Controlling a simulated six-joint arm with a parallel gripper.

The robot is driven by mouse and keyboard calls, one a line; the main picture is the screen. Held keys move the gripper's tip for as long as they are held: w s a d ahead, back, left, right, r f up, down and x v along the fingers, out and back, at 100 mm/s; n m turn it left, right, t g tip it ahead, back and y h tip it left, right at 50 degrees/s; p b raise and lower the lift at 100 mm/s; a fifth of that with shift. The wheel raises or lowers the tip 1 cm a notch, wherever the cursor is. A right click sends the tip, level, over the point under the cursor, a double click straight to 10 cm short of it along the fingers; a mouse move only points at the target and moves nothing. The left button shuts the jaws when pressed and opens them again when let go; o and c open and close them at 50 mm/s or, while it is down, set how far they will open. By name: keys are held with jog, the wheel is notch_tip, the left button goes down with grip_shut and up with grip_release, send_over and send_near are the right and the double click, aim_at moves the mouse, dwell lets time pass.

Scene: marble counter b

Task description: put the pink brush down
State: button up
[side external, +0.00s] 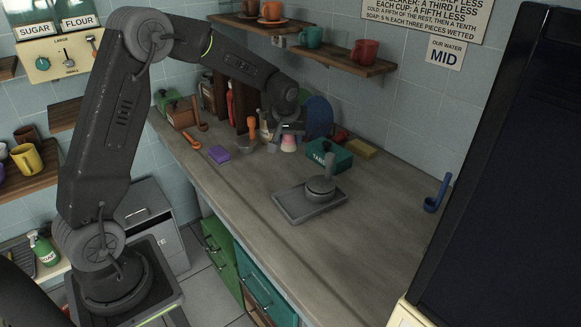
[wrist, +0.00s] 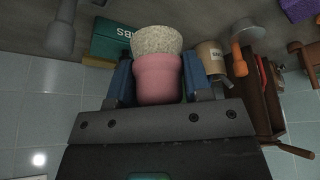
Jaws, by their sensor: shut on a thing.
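The pink brush (side external: 289,143) is at the back of the counter in the side view, below my gripper (side external: 290,128). In the wrist view the pink brush (wrist: 158,78) has a pink body and a pale speckled end pointing away from my gripper (wrist: 160,82). The blue fingers stand on either side of the pink body and are shut on it. I cannot tell whether its pale end touches the counter.
A teal box (side external: 338,160) stands just right of the brush, with a yellow sponge (side external: 361,148) beyond. A grey tray (side external: 290,207) holding a round grey tool (side external: 321,186) lies in front. A purple block (side external: 218,154) is left. The front counter is clear.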

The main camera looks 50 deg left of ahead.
jog(key=s+a+f, duration=0.1)
jog(key=s+a, duration=0.3)
jog(key=a, duration=0.3)
jog(key=shift+s+a+f, duration=0.25)
jog(key=shift+s+a, duration=0.1)
jog(key=shift+a, duration=0.05)
jog(key=shift+n, duration=0.3)
jog(key=s+a, duration=0.2)
jog(key=a, duration=0.1)
jog(key=s+a+f, duration=0.1)
jog(key=s+a, duration=0.1)
jog(key=s, duration=0.1)
jog(key=s+a, duration=0.3)
jog(key=shift+s+a+f, duration=0.15)
jog(key=shift+a+f, duration=0.2)
jog(key=shift+f, duration=0.05)
send_over(261, 172)
jog(key=d, duration=0.1)
jog(key=f, duration=0.4)
jog(key=s+f, duration=0.1)
jog(key=f, duration=0.2)
jog(key=shift+f, duration=2)
jog(key=shift+f, duration=0.2)
jog(key=o, duration=0.8)
jog(key=shift+o, duration=0.2)
jog(key=shift+r, duration=0.1)
